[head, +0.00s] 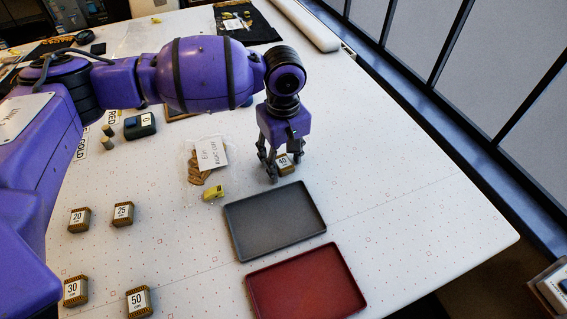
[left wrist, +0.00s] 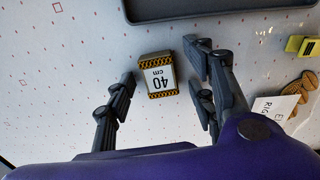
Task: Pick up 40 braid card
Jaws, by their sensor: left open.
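The 40 braid card (head: 284,162) lies on the white table just beyond the grey tray, partly hidden behind my left gripper in the head view. In the left wrist view the card (left wrist: 159,77) shows a white label reading "40 cm" and a brown braided border. My left gripper (head: 270,172) points down over it. In the wrist view its fingers (left wrist: 160,85) are spread, one on each side of the card, with gaps between. Nothing is held. My right gripper is not in view.
A grey tray (head: 233,241) and a red tray (head: 256,303) lie nearer. A clear bag with a paper label (head: 212,152) and a yellow clip (head: 213,194) are left of the gripper. Cards 20 (head: 78,220), 25 (head: 123,214), 30 (head: 74,291) and 50 (head: 138,302) stand left. The right side is clear.

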